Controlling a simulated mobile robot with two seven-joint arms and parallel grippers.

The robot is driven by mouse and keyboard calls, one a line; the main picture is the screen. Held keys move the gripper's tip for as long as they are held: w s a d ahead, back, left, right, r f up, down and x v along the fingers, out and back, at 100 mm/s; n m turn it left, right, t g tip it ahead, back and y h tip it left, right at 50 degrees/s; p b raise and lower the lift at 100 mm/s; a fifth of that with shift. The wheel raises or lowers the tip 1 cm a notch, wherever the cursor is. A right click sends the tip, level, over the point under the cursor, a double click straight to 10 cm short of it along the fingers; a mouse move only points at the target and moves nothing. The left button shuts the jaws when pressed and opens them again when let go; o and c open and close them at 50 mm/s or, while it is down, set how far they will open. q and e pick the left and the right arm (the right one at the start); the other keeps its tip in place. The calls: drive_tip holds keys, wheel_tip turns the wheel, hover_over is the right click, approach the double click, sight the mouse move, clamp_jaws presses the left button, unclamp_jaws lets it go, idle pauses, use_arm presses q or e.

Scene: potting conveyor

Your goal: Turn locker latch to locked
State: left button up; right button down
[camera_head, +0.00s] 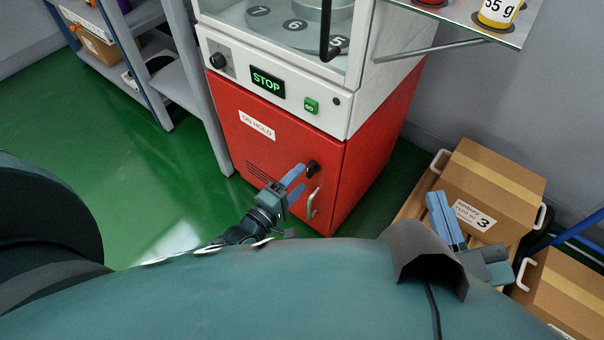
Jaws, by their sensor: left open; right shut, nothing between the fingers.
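The red locker door (270,160) carries an "ON HOLD" label (257,126) and a vent at lower left. A small black latch knob (312,169) sits near its right edge, above a pale curved handle (313,203). My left gripper (301,180) is open, its blue fingers pointing at the latch. One finger lies beside the knob at its left; I cannot tell whether it touches. The knob's exact turn is too small to read. My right gripper (445,220) is shut and empty at the lower right, in front of the boxes.
Above the locker is a white cabinet with a STOP display (267,82), a green button (311,106) and a black knob (217,61). Cardboard boxes (490,185) stand at right. A shelf rack (185,85) stands at left. Green floor is clear at left.

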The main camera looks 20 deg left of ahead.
use_arm(q)
drive_tip(key=v, duration=0.5)
drive_tip(key=shift+p, duration=0.4)
use_arm(e)
drive_tip(key=shift+s+d+f, duration=0.1)
drive_tip(key=shift+s+f, duration=0.1)
drive_tip(key=shift+f, duration=0.2)
